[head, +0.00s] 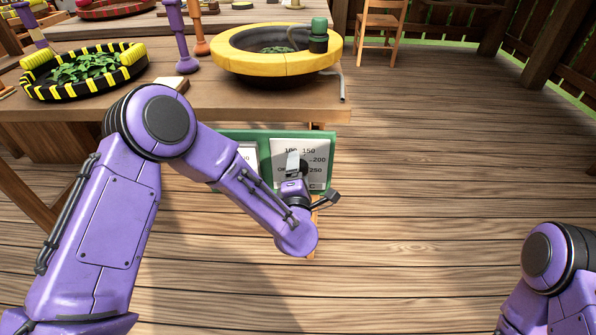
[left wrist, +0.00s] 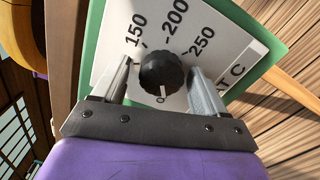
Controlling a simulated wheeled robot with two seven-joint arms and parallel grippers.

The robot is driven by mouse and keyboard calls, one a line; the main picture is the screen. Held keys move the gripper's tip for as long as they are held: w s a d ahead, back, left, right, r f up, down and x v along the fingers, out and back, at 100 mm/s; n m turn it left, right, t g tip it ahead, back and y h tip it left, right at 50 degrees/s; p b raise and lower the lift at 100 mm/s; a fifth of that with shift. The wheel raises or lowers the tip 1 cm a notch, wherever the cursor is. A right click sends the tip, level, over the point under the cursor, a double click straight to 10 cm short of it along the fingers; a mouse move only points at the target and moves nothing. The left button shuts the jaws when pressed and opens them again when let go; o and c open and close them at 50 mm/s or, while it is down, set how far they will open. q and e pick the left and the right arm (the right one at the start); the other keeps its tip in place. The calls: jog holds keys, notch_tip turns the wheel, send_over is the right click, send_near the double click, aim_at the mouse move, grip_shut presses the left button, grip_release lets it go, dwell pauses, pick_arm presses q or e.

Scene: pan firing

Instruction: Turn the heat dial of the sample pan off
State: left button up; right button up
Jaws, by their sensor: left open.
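The heat dial (left wrist: 163,70) is a round black knob on a white scale plate (left wrist: 232,42), with a white mark on its lower edge in the left wrist view. The labels 150, 200 and 250 show around it; a character below the mark is partly hidden. My left gripper (head: 310,180) is open at the plate. In the left wrist view its fingers (left wrist: 162,66) stand on either side of the dial, with a visible gap at the right; contact at the left is unclear. A yellow-rimmed pan (head: 232,62) stands on the table above. My right gripper is out of view.
The scale plate sits on a green panel (head: 262,135) at the wooden table's front edge (head: 225,106). A second white plate (head: 249,155) is left of it, partly behind my left arm. A black-and-yellow pan (head: 117,87) of leaves stands at left.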

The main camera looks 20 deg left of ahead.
pick_arm(q)
jog(key=v, duration=1)
jog(key=shift+s, duration=0.3)
jog(key=s+a+f+m+g+h, duration=0.2)
jog(key=s+f+m+g, duration=0.1)
jog(key=f+m, duration=0.45)
jog(key=s+a+f+m+g+h, duration=0.1)
jog(key=s+f+m+g+h, duration=0.1)
jog(key=s+f+m+g, duration=0.4)
jog(key=s+a+f+m+g+y, duration=0.1)
jog(key=s+a+f+m+g, duration=0.1)
jog(key=s+a+f, duration=0.5)
jog(key=s+a+f+m+g+y, duration=0.1)
jog(key=s+a+f+m+g, duration=0.15)
jog(key=s+a+f, duration=0.5)
jog(key=w+a+r+p+v, duration=0.1)
jog(key=p+v, duration=0.8)
jog(key=v, duration=0.1)
jog(key=w+a+r+p+v, duration=0.1)
jog(key=w+a+p+v, duration=0.1)
jog(key=p+v, duration=0.8)
jog(key=shift+g, duration=0.35)
